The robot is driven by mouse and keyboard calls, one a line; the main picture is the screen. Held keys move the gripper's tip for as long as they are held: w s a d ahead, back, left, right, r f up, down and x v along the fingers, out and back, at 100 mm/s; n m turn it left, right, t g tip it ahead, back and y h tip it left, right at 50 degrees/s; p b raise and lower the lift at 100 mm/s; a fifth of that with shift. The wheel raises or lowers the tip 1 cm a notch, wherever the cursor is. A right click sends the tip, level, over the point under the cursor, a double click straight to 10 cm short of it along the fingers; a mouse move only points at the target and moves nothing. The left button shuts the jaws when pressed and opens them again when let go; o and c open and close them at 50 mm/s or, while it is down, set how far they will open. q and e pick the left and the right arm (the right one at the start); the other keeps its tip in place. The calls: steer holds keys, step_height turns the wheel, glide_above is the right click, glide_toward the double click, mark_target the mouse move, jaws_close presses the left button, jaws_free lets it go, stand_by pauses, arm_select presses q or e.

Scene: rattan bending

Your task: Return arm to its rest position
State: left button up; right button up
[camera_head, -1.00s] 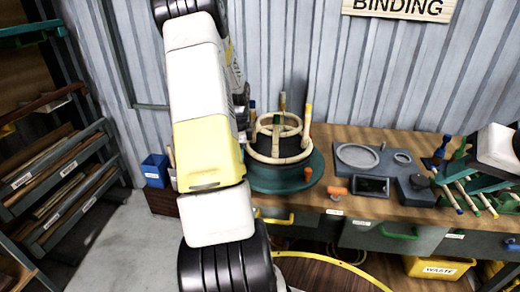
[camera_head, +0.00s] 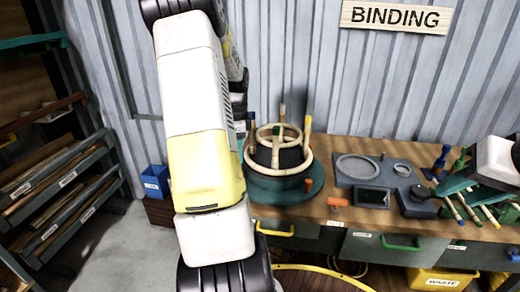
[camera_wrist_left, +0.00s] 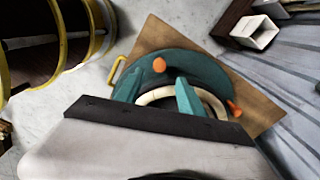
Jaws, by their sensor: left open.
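My left arm (camera_head: 195,110), white and yellow, stands tall left of the middle in the head view and hides its own gripper there. In the left wrist view my left gripper (camera_wrist_left: 156,90) has two teal fingers spread apart with nothing held between them. Beyond the fingers is the round teal bending jig with a cream rattan ring (camera_wrist_left: 155,97). In the head view the jig (camera_head: 265,190) stands on the bench with rattan rings and upright pegs. My right gripper (camera_head: 482,186) is at the right edge, over the bench; its finger gap is unclear.
The wooden bench (camera_head: 345,148) carries a grey fixture plate (camera_head: 347,184) right of the jig. Several sticks lie near my right gripper. A yellow waste bin (camera_head: 440,281) is under the bench, a blue bin (camera_head: 155,181) at its left end. Shelves (camera_head: 65,190) stand far left.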

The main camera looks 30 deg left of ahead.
stand_by(0.3)
arm_select(q)
steer(key=s+d+r+n+t, duration=0.25)
steer(key=s+d+r, duration=0.25)
steer(key=d+r, duration=0.4)
steer(key=s+d+r+n+t, duration=0.2)
steer(key=s+d+r+n, duration=0.25)
steer(key=d+r, duration=0.45)
steer(key=s+d+n+t+h, duration=0.1)
steer(key=s+d+n+h, duration=0.1)
steer(key=s+d, duration=0.6)
steer(key=shift+s+r+n+t, duration=0.15)
steer(key=shift+s+n+t, duration=0.2)
steer(key=shift+s+n, duration=0.35)
steer(key=shift+w+d, duration=0.1)
steer(key=shift+w, duration=0.05)
